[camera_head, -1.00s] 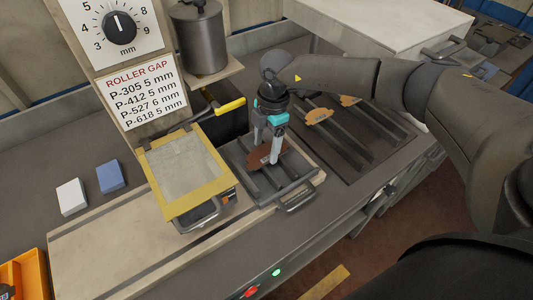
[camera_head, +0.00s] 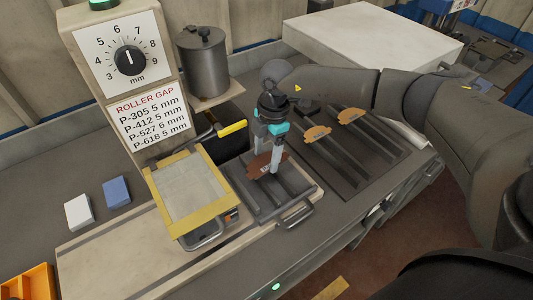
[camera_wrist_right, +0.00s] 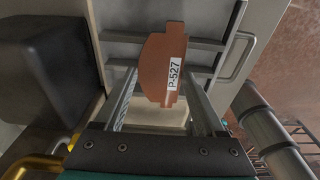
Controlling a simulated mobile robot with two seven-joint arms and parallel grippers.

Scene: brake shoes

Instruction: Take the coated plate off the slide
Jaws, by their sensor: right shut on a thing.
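The coated plate (camera_head: 258,167) is a copper-brown brake plate. In the right wrist view its label reads P-527 (camera_wrist_right: 174,75). My right gripper (camera_head: 266,165) points down and is shut on the plate, with a finger on either side of it. The plate appears a little above the slide (camera_head: 288,196), a dark grey ribbed tray with a loop handle (camera_head: 297,217) at its front. The exact gap under the plate is hard to see. The slide also shows behind the plate in the wrist view (camera_wrist_right: 215,20). My left gripper is not in view.
A yellow-framed screen (camera_head: 190,195) stands left of the slide. A dark rack (camera_head: 352,172) with two brown plates (camera_head: 318,133) (camera_head: 350,115) lies to the right. The roller-gap dial (camera_head: 130,60), a grey pot (camera_head: 203,60) and a yellow-handled lever (camera_head: 232,128) stand behind.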

